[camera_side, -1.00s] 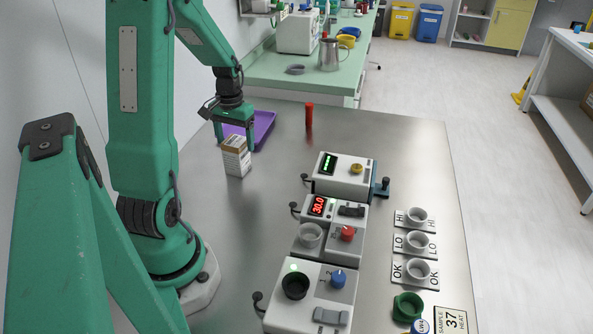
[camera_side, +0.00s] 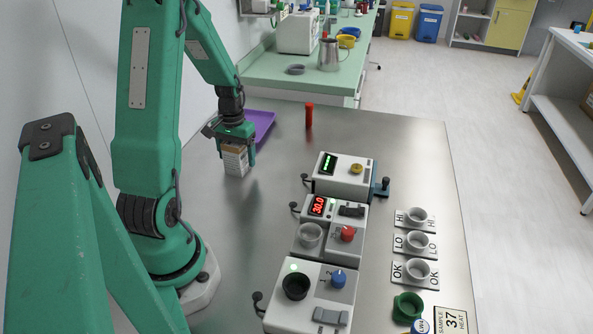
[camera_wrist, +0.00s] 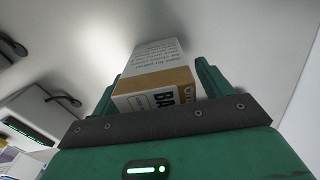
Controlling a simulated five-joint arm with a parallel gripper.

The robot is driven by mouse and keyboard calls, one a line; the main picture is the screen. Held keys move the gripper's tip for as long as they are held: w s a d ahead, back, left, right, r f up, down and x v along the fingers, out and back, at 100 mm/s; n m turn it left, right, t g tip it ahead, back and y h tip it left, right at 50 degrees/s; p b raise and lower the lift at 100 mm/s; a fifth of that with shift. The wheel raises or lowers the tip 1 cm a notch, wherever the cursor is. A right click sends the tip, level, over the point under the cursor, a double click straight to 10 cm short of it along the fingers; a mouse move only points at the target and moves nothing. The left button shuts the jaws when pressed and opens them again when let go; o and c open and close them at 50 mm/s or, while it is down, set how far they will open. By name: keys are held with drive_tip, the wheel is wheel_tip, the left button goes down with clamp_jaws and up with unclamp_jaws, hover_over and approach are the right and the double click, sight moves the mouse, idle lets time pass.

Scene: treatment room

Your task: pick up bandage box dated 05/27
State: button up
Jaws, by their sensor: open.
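A small white and brown bandage box (camera_side: 235,160) stands upright on the steel table, with my gripper (camera_side: 236,150) right over it. In the wrist view the box (camera_wrist: 158,72) lies between my two green fingers (camera_wrist: 158,90), with its brown end and part of the letters "BA" showing. My gripper is open, one finger on each side of the box. A gap shows beside the finger at right; contact at the other side is hard to tell. No date can be read on the box in these views.
A purple tray (camera_side: 262,124) lies just behind my gripper. A red cylinder (camera_side: 309,116) stands to the right of it. Several white devices, such as the one with the red display (camera_side: 328,212), line the table's middle. The table between box and devices is clear.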

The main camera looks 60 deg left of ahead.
drive_tip(key=c, duration=1.1)
drive_tip(key=shift+r, duration=0.2)
drive_tip(key=shift+r, duration=0.55)
drive_tip(key=r, duration=0.3)
drive_tip(key=shift+w+d, duration=0.15)
drive_tip(key=shift+d, duration=0.1)
drive_tip(key=w+d+r, duration=0.3)
drive_tip(key=d+r, duration=0.3)
drive_tip(key=d, duration=0.4)
drive_tip(key=shift+w+d+r, duration=0.15)
drive_tip(key=shift+d+r, duration=0.15)
drive_tip(key=shift+d, duration=0.05)
